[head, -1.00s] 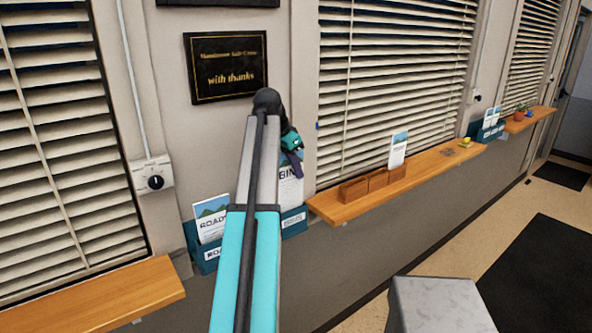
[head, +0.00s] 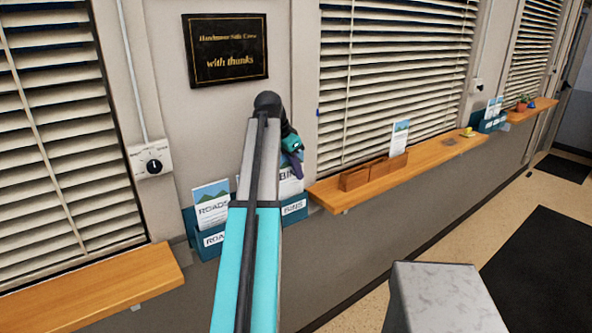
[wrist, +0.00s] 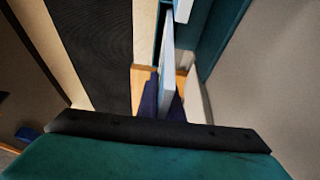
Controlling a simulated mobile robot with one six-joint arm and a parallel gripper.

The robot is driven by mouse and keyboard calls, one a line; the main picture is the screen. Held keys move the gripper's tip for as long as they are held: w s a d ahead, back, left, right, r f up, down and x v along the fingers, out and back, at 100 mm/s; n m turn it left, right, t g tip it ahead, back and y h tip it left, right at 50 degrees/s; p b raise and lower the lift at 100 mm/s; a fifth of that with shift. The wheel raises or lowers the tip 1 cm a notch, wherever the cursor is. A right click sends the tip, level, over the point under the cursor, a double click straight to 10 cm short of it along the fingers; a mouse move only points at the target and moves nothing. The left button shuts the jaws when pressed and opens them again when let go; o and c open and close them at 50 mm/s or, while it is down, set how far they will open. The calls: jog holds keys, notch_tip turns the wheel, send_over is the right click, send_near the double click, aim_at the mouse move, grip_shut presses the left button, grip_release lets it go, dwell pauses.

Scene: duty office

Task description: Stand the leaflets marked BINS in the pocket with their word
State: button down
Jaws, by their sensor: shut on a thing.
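My gripper (head: 292,158) is shut on a white leaflet (head: 290,182), whose word reads BIN where my arm does not cover it. The leaflet is upright at the teal wall rack, above the pocket front labelled BINS (head: 294,208). I cannot tell whether its lower edge is inside the pocket. In the wrist view, the purple fingers (wrist: 163,104) hold the leaflet (wrist: 167,62) nearly edge-on, beside the teal rack (wrist: 208,35). A leaflet marked ROADS (head: 211,205) stands in the left pocket. My arm hides the middle of the rack.
A wooden shelf (head: 330,198) right of the rack carries a brown divided box (head: 362,176) and a standing leaflet (head: 400,137). Another teal rack (head: 491,120) is farther right. A lower-left shelf (head: 90,293) is bare where seen. A plaque (head: 226,50) hangs above.

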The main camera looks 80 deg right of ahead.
jog(key=shift+f, duration=0.4)
jog(key=c, duration=1.8)
grip_release()
jog(key=shift+c, duration=0.2)
jog(key=b+v, duration=0.3)
jog(key=v, duration=1)
jog(key=shift+r, duration=0.4)
